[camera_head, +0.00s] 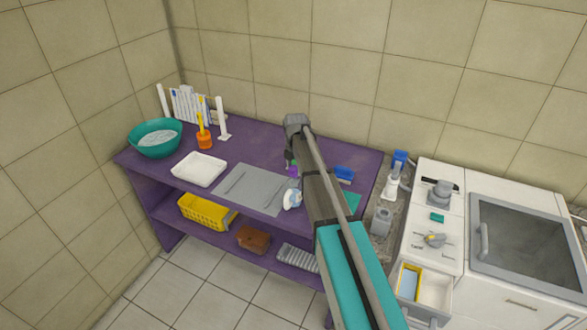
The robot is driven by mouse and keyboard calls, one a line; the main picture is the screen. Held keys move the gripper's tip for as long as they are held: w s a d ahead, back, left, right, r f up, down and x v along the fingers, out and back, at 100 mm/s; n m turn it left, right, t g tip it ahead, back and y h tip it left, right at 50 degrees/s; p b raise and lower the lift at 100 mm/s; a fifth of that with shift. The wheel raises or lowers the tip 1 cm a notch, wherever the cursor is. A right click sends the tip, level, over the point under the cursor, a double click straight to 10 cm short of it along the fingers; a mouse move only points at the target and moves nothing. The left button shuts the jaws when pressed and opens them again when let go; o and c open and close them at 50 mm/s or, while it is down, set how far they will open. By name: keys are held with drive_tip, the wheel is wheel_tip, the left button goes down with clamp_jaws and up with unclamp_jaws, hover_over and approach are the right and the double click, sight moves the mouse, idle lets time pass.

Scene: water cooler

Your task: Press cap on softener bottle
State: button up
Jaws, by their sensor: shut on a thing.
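My gripper (291,161) is mostly hidden behind my arm, above the purple table; only a dark edge of it shows. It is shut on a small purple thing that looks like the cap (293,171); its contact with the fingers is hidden. Just below in the picture, a white and blue bottle (292,199), which may be the softener bottle, is at the right edge of the grey mat, partly covered by my arm. I cannot tell whether the cap touches it.
The purple table (254,140) also holds a teal basin (155,139), a white tray (199,169), an orange cup (204,140) and a grey mat (247,190). A white bottle with a blue top (396,172) stands right, beside the white counter (451,175). A drawer (434,291) is open.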

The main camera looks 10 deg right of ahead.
drive_tip(key=o, duration=0.9)
drive_tip(key=shift+o, duration=0.3)
drive_tip(key=shift+r, duration=0.15)
drive_tip(key=shift+s+r+p, duration=0.1)
drive_tip(key=shift+r+p, duration=3.25)
drive_tip(key=shift+p, duration=0.15)
drive_tip(key=shift+c, duration=0.3)
